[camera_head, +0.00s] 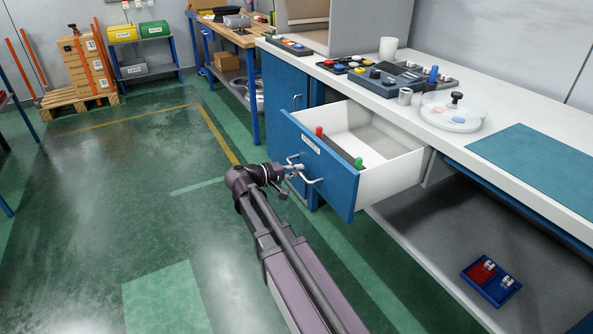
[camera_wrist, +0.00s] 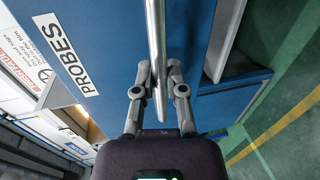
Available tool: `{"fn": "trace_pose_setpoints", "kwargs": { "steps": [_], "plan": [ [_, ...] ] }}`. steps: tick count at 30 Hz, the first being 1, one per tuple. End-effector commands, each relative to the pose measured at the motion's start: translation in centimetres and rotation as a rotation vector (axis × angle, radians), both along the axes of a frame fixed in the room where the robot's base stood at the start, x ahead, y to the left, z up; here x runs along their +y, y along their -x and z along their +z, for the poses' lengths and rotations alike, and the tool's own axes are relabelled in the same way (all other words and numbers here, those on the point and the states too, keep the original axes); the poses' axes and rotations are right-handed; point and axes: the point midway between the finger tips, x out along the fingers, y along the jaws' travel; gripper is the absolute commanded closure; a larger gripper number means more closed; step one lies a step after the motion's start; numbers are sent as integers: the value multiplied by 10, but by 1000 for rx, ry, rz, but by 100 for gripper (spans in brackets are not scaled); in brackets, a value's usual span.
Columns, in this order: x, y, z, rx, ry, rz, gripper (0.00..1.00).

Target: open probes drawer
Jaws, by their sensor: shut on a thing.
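The probes drawer (camera_head: 338,190) has a blue front and a white inside, and it stands pulled well out from under the white worktop. A red-topped and a green-topped piece show inside it behind the front. In the wrist view its label (camera_wrist: 62,52) reads PROBES. A silver bar handle (camera_wrist: 156,50) runs along the blue front. My gripper (camera_wrist: 159,88) has its two fingers on either side of the handle, shut on it. In the head view my gripper (camera_head: 296,171) meets the handle (camera_head: 312,181) at the drawer front; the fingertips are small there.
The worktop (camera_head: 480,123) above carries a white cup, a dark device and a round white tray. A lower shelf (camera_head: 425,240) at the right holds a red and blue tray (camera_head: 491,280). The green floor left of my arm is clear.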

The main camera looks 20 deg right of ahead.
Motion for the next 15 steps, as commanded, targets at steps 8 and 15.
{"fn": "trace_pose_setpoints", "kwargs": {
  "steps": [8,15],
  "plan": [
    [-10,4,-1,2,-5,-20,100],
    [-14,4,-1,1,-3,-23,49]
  ]
}}
